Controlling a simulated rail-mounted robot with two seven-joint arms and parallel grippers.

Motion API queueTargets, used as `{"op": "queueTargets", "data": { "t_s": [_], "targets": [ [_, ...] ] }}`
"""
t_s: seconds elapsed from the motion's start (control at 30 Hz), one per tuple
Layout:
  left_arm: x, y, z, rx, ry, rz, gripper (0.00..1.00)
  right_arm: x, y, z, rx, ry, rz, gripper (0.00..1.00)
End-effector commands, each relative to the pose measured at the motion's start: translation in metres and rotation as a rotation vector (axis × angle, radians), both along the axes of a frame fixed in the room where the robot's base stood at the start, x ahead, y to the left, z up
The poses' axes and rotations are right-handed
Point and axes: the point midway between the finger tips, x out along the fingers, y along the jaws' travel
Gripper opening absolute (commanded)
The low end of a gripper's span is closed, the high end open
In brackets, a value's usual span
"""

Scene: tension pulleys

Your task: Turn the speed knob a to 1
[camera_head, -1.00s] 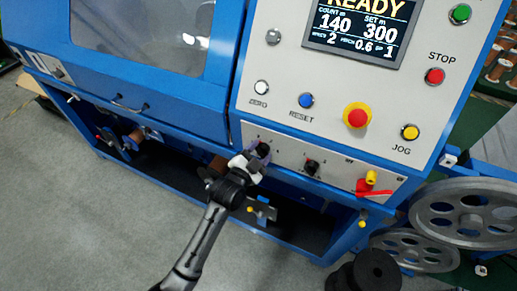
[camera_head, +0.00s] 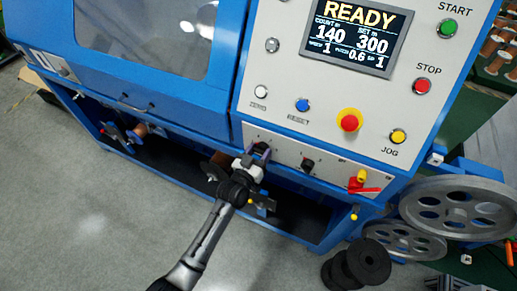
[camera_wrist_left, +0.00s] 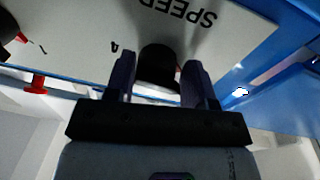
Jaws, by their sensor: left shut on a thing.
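The black speed knob (camera_wrist_left: 158,66) sits on the light panel beside upside-down "SPEED" lettering in the left wrist view. My left gripper (camera_wrist_left: 158,80) has a finger on each side of it and is shut on it. In the head view my left gripper (camera_head: 258,153) reaches the left end of the lower panel strip and mostly hides the knob. The display (camera_head: 352,35) reads READY, count 140, set 300, and its small speed figure looks like 1. My right gripper is not in view.
A second black knob (camera_head: 308,164) and a red and yellow switch (camera_head: 361,182) lie to the right on the same strip. A red emergency button (camera_head: 349,121) is above. Large grey pulleys (camera_head: 468,208) stand at the right. Grey floor is open in front.

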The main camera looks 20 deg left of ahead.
Motion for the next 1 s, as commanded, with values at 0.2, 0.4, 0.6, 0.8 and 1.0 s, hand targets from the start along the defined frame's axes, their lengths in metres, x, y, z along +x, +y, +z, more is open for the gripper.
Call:
{"op": "queueTargets", "data": {
  "t_s": [0.2,0.4,0.6,0.8,1.0],
  "targets": [
    [-0.0007,-0.0032,-0.0016,-0.070,0.010,-0.004,0.26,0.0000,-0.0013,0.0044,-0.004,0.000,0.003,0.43],
    [-0.0006,-0.0034,-0.0011,-0.094,0.011,-0.005,0.26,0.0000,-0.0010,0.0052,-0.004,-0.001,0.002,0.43],
    [-0.0004,-0.0037,-0.0006,-0.099,0.009,-0.005,0.26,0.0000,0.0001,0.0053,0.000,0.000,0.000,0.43],
    [-0.0004,-0.0038,0.0000,-0.099,0.007,-0.005,0.51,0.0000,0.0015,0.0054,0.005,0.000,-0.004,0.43],
    [-0.0002,-0.0027,0.0004,-0.097,0.006,-0.004,0.66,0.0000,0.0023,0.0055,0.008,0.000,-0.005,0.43]
  ]
}}
